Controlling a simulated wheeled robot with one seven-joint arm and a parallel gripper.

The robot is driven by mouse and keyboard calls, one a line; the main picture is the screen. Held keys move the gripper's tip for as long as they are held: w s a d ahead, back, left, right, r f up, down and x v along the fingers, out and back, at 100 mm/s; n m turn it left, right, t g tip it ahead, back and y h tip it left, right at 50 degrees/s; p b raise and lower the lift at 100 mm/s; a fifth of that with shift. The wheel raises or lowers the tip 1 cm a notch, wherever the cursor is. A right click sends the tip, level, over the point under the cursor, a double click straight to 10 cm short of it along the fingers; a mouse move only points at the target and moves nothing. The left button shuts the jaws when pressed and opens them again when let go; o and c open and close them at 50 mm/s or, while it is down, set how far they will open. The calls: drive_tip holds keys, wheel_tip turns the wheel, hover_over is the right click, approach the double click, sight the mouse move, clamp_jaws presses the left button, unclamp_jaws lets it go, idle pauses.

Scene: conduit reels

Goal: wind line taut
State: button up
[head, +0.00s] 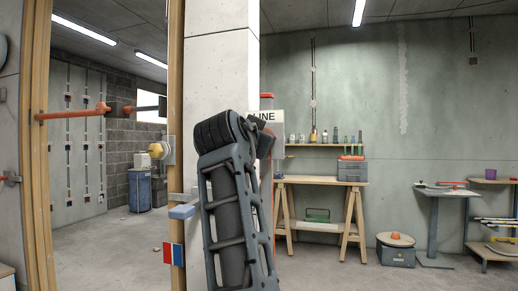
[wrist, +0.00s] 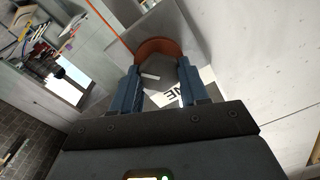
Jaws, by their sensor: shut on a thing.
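My gripper (wrist: 158,72) shows in the wrist view as two blue fingers, shut on a grey part with a rounded orange-brown end (wrist: 160,46). It looks like part of the reel, but its full shape is hidden. A white sign reading LINE (head: 261,116) is just behind my arm in the head view, and part of it also shows between the fingers in the wrist view (wrist: 188,97). My dark arm hides most of the reel and my fingertips in the head view.
A wooden trestle bench (head: 320,181) stands behind to the right, with a grey box (head: 352,171) and bottles above. A wooden post (head: 175,90) stands close on the left.

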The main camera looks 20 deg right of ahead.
drive_tip(key=shift+f+m+b, duration=0.25)
drive_tip(key=shift+m+b, duration=0.6)
drive_tip(key=shift+m, duration=0.75)
drive_tip(key=o, duration=1.1)
drive_tip(key=shift+r, duration=0.15)
drive_tip(key=shift+c, duration=0.2)
drive_tip(key=v, duration=0.7)
drive_tip(key=shift+s+a, duration=0.25)
drive_tip(key=shift+s, duration=0.1)
